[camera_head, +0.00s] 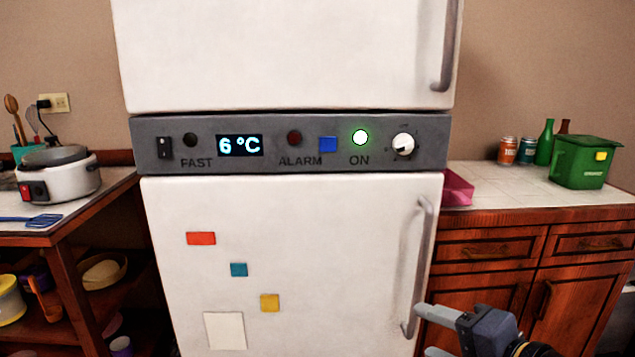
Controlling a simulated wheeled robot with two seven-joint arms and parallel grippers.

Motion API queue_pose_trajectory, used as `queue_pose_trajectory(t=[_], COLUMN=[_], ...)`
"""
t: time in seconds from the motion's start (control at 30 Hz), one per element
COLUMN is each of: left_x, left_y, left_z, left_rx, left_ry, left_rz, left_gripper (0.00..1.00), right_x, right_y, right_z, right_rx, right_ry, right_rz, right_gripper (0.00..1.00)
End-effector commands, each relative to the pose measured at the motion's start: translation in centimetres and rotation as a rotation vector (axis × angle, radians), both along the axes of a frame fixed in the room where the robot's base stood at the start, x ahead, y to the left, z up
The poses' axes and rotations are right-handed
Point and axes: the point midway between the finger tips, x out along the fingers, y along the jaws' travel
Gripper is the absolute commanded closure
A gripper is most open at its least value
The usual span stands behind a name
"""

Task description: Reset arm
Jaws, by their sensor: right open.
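My right gripper (432,332) shows at the bottom right, in front of the lower fridge door's handle (418,265). Its two fingers point left and stand apart, with nothing seen between them; the lower finger is partly cut off by the frame's edge. Whether it touches the handle cannot be told. The white fridge (300,240) fills the middle, with its lower door shut. My left gripper is not in view.
A grey panel (290,144) reads 6 °C. On the left counter stands a white cooker (62,178), with open shelves below. On the right counter are a green bin (582,162), cans (508,150) and bottles (545,143), above wooden cabinets (570,290).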

Motion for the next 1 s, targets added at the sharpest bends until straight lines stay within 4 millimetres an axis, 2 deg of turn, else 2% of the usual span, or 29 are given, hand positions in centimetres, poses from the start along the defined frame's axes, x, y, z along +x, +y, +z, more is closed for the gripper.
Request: queue_pose_trajectory(t=[0.03,0.2,0.47,0.53,0.77,0.87,1.0], left_x=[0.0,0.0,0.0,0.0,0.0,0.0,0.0], left_y=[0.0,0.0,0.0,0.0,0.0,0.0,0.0], left_z=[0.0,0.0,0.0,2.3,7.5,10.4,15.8], left_rx=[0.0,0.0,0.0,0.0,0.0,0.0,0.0], left_ry=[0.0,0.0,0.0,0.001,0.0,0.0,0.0], left_rz=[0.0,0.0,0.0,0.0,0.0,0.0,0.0], left_gripper=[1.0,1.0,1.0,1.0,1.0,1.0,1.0], right_x=[-1.7,-6.3,-12.6,-12.9,-12.8,-12.8,-12.8], right_y=[-0.5,-1.7,-3.9,-4.0,-3.9,-3.9,-3.9], right_z=[-2.5,-9.0,-16.0,-14.0,-8.7,-5.7,-0.3], right_rx=[-0.128,-0.456,-0.779,-0.798,-0.794,-0.792,-0.792], right_ry=[0.016,0.077,0.183,0.187,0.186,0.185,0.184], right_rz=[0.056,0.246,0.506,0.524,0.521,0.52,0.52], right_gripper=[0.45,0.45,0.45,0.45,0.45,0.45,0.45])
